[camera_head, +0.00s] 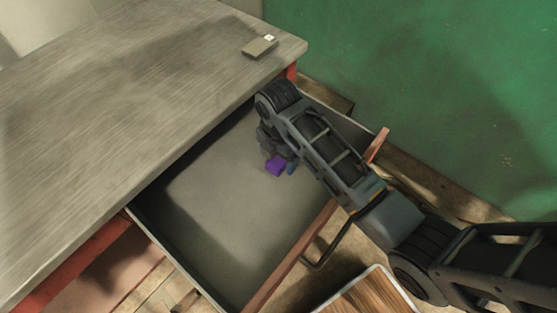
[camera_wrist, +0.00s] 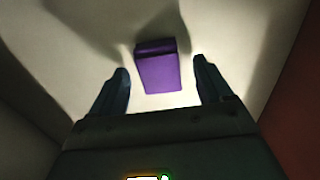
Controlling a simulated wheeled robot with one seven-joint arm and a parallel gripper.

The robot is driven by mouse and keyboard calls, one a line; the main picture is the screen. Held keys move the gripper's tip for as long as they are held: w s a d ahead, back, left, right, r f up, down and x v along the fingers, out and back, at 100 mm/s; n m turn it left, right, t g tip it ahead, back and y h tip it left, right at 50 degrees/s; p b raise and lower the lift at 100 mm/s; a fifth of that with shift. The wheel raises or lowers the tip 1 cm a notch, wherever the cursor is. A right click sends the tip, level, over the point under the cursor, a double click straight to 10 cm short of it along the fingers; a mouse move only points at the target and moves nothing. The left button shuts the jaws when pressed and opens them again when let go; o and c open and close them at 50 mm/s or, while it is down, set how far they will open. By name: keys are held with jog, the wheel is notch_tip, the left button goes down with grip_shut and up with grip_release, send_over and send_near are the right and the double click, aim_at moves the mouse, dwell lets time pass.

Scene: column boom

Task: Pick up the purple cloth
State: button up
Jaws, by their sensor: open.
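The purple cloth (camera_head: 275,165) looks like a small folded block and lies in an open drawer (camera_head: 215,215), toward its far right part. In the wrist view the purple cloth (camera_wrist: 159,70) is just ahead of and between the two fingers. My gripper (camera_wrist: 163,80) is open, with one finger on either side of the cloth's near end and a gap to each. In the head view my gripper (camera_head: 283,163) reaches down into the drawer at the cloth, partly hidden by my own arm.
A grey wooden table top (camera_head: 120,110) overhangs the drawer's back side. A small box-like item (camera_head: 260,46) lies on the table's far corner. The drawer's red-brown front (camera_head: 292,255) and side walls surround the cloth. The drawer floor left of the cloth is clear.

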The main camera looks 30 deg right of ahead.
aim_at(279, 159)
jog(key=shift+f, duration=0.6)
jog(key=c, duration=1)
jog(key=shift+r, duration=0.15)
jog(key=shift+c, duration=0.2)
jog(key=r, duration=0.4)
jog(key=shift+d+r, duration=0.1)
jog(key=shift+d, duration=0.1)
jog(key=s+d+r, duration=0.1)
jog(key=d+r, duration=0.1)
jog(key=d, duration=0.1)
jog(key=s+d+r, duration=0.1)
jog(key=d+r, duration=0.1)
jog(key=d, duration=0.1)
jog(key=s+d+r, duration=0.1)
jog(key=d+r, duration=0.1)
jog(key=d, duration=0.1)
jog(key=shift+s+d+r, duration=0.1)
jog(key=shift+d, duration=0.1)
jog(key=shift+s+d+r+p, duration=0.2)
jog(key=shift+d+p, duration=0.2)
jog(key=shift+d, duration=0.3)
